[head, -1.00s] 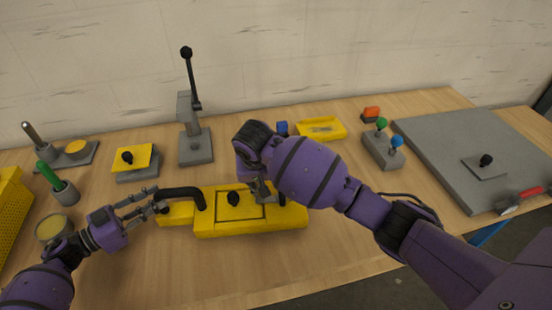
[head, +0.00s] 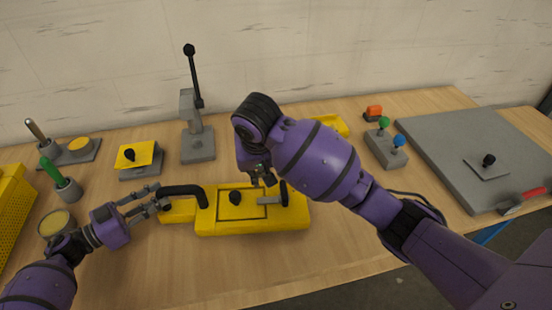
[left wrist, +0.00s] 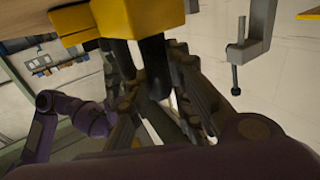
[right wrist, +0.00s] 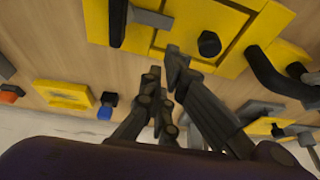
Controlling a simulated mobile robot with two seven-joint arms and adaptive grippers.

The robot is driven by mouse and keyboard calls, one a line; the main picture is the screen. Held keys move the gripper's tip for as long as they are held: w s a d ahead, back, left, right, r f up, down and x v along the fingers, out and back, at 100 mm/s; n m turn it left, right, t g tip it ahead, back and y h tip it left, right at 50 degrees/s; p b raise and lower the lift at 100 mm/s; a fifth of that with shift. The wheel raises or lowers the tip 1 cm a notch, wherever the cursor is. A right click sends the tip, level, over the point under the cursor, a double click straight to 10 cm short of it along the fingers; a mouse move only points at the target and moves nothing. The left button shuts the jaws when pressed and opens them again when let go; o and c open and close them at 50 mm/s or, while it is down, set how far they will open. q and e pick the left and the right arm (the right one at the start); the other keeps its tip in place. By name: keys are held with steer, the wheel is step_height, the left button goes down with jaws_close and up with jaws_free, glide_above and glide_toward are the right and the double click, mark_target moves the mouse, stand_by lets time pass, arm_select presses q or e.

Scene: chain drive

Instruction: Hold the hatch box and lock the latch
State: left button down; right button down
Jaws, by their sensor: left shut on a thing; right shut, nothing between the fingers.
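The yellow hatch box (head: 225,227) sits on the bench, its lid (head: 236,212) flat in the top with a black knob (head: 235,197). The grey latch bar (head: 268,201) lies crosswise at the lid's right side and appears to overlap its edge; its black grip (head: 284,193) stands at the right. The latch also shows in the right wrist view (right wrist: 150,18). My left gripper (head: 158,198) is shut on the box's black handle (head: 187,190), seen between its fingers in the left wrist view (left wrist: 155,65). My right gripper (head: 264,181) is shut and empty just behind and above the latch, apart from it.
A lever press (head: 198,145) and a yellow-topped block (head: 138,158) stand behind the box. A yellow tray (head: 332,122), partly hidden by my right arm, and a switch block (head: 385,150) are to the right. The bench in front of the box is clear.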

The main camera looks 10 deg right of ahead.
arm_select(q)
steer(key=shift+r, duration=0.1)
stand_by(0.3)
steer(key=c, duration=1.5)
jaws_free()
